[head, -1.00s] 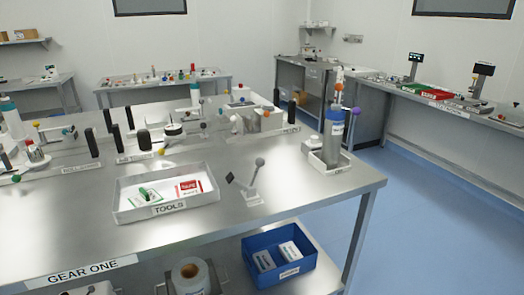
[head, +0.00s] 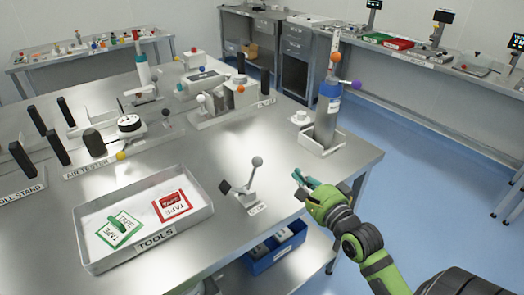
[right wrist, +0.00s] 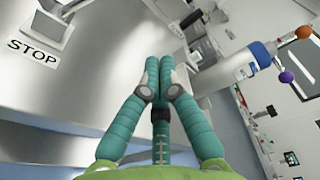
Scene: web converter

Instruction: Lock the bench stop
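The bench stop (head: 244,196) stands near the table's right front edge, in the middle of the head view. Its lever leans up and right to a grey ball knob (head: 257,161), and a dark pad (head: 225,186) sits at its left. Its base shows in part at the top left of the right wrist view (right wrist: 48,27), beside the label STOP (right wrist: 33,51). My right gripper (head: 298,177) is to the right of the bench stop, apart from it, by the table edge. Its teal fingers (right wrist: 159,62) are together, with nothing seen between them. My left gripper is out of view.
A white TOOLS tray (head: 148,249) with tape cards lies left of the bench stop. A blue-topped grey cylinder (head: 327,110) stands in a holder at the right table corner. A blue bin (head: 278,252) is on the shelf below. Bare tabletop surrounds the stop.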

